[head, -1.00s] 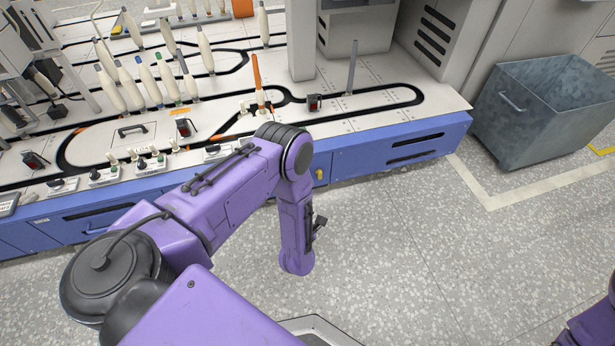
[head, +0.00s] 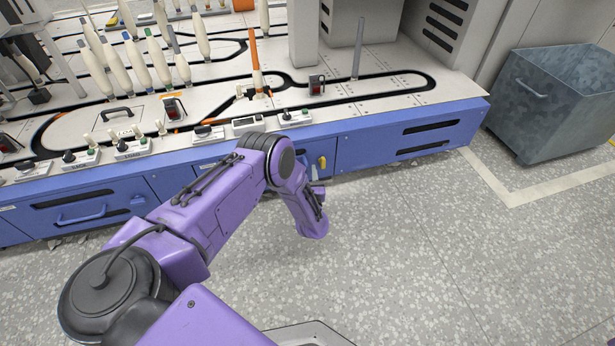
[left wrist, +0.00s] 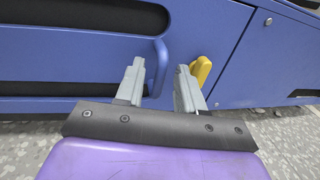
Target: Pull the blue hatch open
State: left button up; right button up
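The blue hatch (head: 322,148) is a panel on the front of the machine, largely hidden behind my left arm in the head view. In the left wrist view the hatch (left wrist: 205,25) shows dark slots, a blue bar handle (left wrist: 162,62) and a yellow latch (left wrist: 201,70) near its right edge. My left gripper (left wrist: 159,66) is open, its two grey fingers pointing at the hatch. The handle's right end appears between the fingertips; I cannot tell how deep it sits. The yellow latch also shows in the head view (head: 321,162). My right gripper is not in view.
A blue panel with its own handle (head: 82,214) lies to the left. A slotted blue panel (head: 410,140) lies to the right. Bobbins and control boxes stand on the white top (head: 370,92). A grey metal bin (head: 555,100) stands at right. The floor (head: 420,250) is clear.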

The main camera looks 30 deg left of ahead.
pick_arm(q)
jog(key=shift+w, duration=0.1)
jog(key=shift+c, duration=0.3)
grip_shut()
